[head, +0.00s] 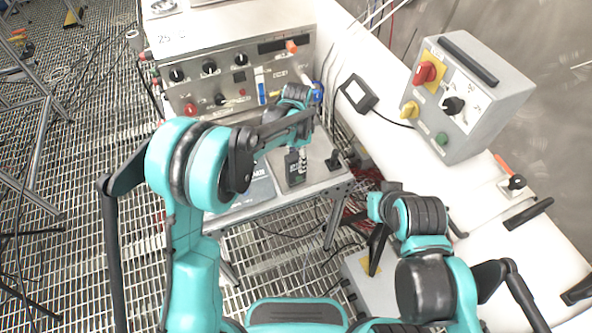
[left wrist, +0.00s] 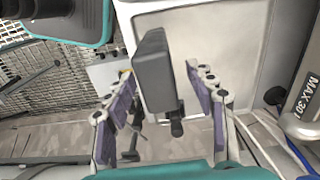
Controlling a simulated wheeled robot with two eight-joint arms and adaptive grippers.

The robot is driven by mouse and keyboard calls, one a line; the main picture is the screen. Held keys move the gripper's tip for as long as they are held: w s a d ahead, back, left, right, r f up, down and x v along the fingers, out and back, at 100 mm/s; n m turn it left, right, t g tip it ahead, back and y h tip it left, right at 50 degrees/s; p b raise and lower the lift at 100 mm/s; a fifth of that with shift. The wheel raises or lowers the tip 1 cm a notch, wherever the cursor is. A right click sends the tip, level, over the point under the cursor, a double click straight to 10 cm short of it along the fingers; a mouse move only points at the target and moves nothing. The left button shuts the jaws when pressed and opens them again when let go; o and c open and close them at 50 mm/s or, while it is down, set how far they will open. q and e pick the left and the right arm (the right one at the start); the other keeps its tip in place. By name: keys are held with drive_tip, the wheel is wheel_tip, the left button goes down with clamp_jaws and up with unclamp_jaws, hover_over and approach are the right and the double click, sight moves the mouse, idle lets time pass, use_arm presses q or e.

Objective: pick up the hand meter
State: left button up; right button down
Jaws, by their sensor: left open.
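The hand meter is most likely the dark upright device (head: 295,168) on the bench shelf in front of the instrument panel. In the left wrist view a dark grey box-shaped body (left wrist: 152,72), likely the same meter, is between the fingers. My left gripper (head: 302,128) is above the meter in the head view, its fingers partly hidden by its own wrist. In the left wrist view the left gripper (left wrist: 160,95) is open, with purple pads on either side of the box and a gap visible on the right. My right arm is at lower right; its fingers are not clear.
A metal instrument panel (head: 235,75) with knobs stands behind the shelf. A dark flat booklet (head: 258,188) lies left of the meter. A grey switch box (head: 465,98) with red and yellow knobs and a black-framed item (head: 357,95) are on the white surface at right.

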use_arm(q)
drive_tip(key=f, duration=0.2)
drive_tip(key=f+b, duration=0.1)
drive_tip(key=f, duration=0.1)
drive_tip(key=shift+s+a+f, duration=0.1)
drive_tip(key=shift+a+f, duration=0.05)
drive_tip(key=shift+a, duration=0.05)
drive_tip(key=shift+c, duration=0.3)
clamp_jaws()
drive_tip(key=shift+r, duration=0.5)
drive_tip(key=r, duration=0.1)
drive_tip(key=r+p, duration=0.1)
drive_tip(key=r, duration=0.2)
drive_tip(key=shift+s+d, duration=0.25)
drive_tip(key=shift+d, duration=0.1)
drive_tip(key=s+d+r+p, duration=0.2)
drive_tip(key=s+d+r, duration=0.3)
drive_tip(key=d, duration=0.4)
drive_tip(key=shift+s+d+r+p, duration=0.25)
drive_tip(key=shift+r+p, duration=0.1)
drive_tip(key=shift+r, duration=0.25)
